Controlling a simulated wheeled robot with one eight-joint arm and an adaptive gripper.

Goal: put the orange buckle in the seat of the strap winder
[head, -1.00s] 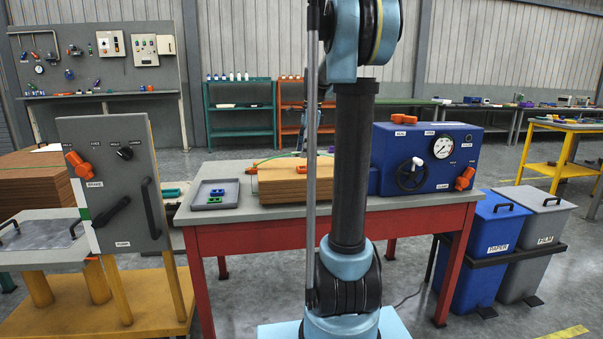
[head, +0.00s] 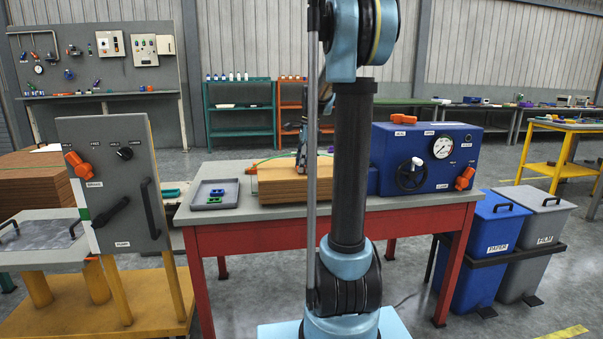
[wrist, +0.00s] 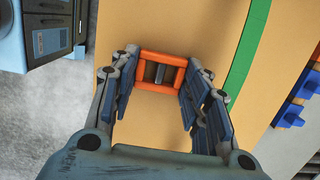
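The orange buckle (wrist: 178,76), a small rectangular frame with a bar across its middle, lies on the cardboard stack (head: 285,189). In the wrist view it sits between the fingertips of my gripper (wrist: 163,75). The fingers are apart, one on each side of it, with narrow gaps visible. In the head view my gripper (head: 302,158) is over the stack and the buckle is hidden. I cannot surely identify the strap winder or its seat; a blue part (wrist: 290,113) shows beyond the stack in the wrist view, cut by the frame.
A green strap (wrist: 249,55) runs along the stack's far side. A grey tray (head: 232,186) with green and blue pieces stands left of the stack. A blue machine (head: 450,175) with a gauge and handwheel stands at the right of the red table (head: 330,236).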

